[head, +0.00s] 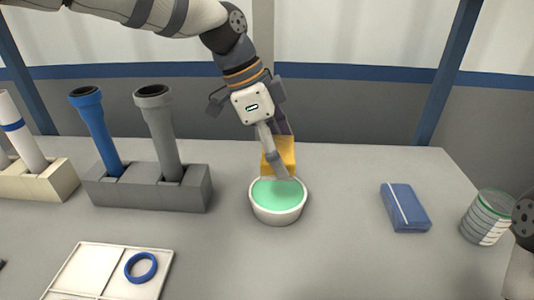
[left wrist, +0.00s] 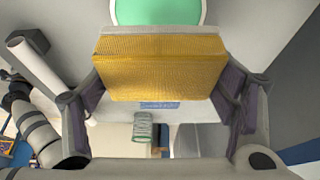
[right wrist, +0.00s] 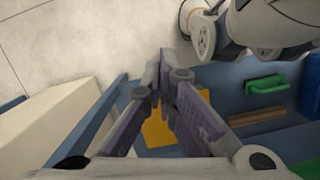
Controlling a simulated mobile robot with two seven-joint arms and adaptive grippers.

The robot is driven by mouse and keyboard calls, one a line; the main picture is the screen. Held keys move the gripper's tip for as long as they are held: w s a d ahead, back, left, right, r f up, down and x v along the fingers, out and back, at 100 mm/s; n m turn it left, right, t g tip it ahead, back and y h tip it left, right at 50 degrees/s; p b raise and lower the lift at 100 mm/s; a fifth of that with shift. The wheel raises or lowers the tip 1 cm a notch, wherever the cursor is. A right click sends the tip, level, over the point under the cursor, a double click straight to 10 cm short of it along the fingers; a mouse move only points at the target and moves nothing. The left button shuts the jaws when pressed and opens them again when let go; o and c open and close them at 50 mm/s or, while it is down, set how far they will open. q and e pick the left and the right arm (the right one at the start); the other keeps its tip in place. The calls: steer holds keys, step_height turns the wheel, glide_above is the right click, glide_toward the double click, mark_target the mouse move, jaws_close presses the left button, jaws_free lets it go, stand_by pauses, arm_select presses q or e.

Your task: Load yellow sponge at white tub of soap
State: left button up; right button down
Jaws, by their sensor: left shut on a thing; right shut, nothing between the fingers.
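The yellow sponge (head: 285,152) is between the fingers of my left gripper (head: 280,158), which is shut on it. The left wrist view shows the sponge (left wrist: 160,68) up close, with a pale layer along its far edge. The white tub (head: 278,213) holds green soap (head: 277,192) and stands on the table. In the head view the sponge is at the tub's far rim; I cannot tell whether it touches. The tub (left wrist: 204,18) also shows just beyond the sponge in the left wrist view. My right gripper (right wrist: 163,80) is shut and empty, away from the tub.
A grey block (head: 150,188) with a blue and a grey pipe stands left of the tub. A white tray (head: 90,270) with a blue ring (head: 140,267) lies front left. A blue folded cloth (head: 405,208) and a striped roll (head: 487,217) are at right.

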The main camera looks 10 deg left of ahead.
mark_target(286, 192)
arm_select(q)
step_height(286, 192, down, 6)
steer(key=shift+d+r+b, duration=0.1)
steer(key=shift+b, duration=0.55)
arm_select(e)
steer(key=shift+s+d+f+g, duration=0.1)
steer(key=shift+s+f+g, duration=0.2)
steer(key=shift+s+f, duration=0.6)
arm_select(q)
steer(key=shift+f, duration=0.5)
steer(key=shift+s+f, duration=0.1)
arm_select(e)
steer(key=shift+r, duration=0.15)
stand_by(0.7)
arm_select(q)
steer(key=shift+r+p, duration=0.85)
steer(key=shift+r, duration=2.75)
arm_select(e)
steer(key=shift+w+r+t, duration=0.4)
steer(key=shift+w+r, duration=0.55)
steer(key=shift+w, duration=0.1)
arm_select(q)
steer(key=shift+f, duration=0.15)
arm_select(e)
steer(key=shift+s, duration=0.1)
